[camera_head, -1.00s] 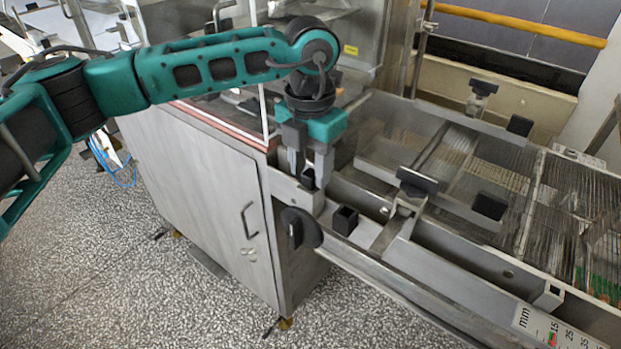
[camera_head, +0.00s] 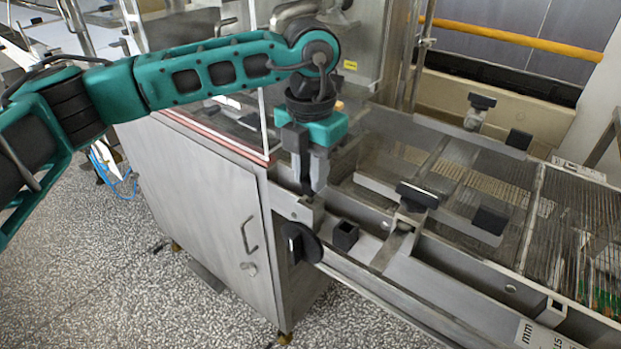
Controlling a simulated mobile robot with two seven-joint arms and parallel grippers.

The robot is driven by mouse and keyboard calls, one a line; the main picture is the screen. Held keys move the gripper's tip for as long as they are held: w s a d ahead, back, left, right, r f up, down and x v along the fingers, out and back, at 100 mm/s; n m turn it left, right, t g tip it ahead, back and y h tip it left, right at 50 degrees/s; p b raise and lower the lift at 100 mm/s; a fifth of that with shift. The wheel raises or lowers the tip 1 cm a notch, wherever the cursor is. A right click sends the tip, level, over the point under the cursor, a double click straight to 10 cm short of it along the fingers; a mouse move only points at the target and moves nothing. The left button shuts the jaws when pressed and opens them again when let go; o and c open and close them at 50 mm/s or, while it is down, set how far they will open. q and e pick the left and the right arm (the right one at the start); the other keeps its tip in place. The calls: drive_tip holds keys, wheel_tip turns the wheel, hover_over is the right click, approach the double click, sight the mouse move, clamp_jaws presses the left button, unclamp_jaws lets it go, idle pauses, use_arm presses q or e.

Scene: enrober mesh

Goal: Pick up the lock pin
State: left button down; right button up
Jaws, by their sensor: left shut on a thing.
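My left gripper (camera_head: 312,186) points down above the metal corner bracket (camera_head: 299,209) at the near end of the conveyor frame. Its fingers are close together, shut on the small dark lock pin (camera_head: 307,187). The fingers hide most of the pin, and I cannot tell whether its lower end is clear of the bracket. My right gripper is not in view.
A black square socket (camera_head: 345,235) and a black round knob (camera_head: 303,243) sit beside the bracket. Black-handled clamps (camera_head: 417,195) stand over the mesh conveyor (camera_head: 520,190) at right. A steel cabinet (camera_head: 205,210) stands below my left arm. A clear panel edge rises close behind the gripper.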

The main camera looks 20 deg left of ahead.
use_arm(q)
wheel_tip(320, 180, up, 24)
drive_tip(key=p, duration=0.3)
drive_tip(key=shift+f, duration=0.15)
idle(0.8)
idle(0.3)
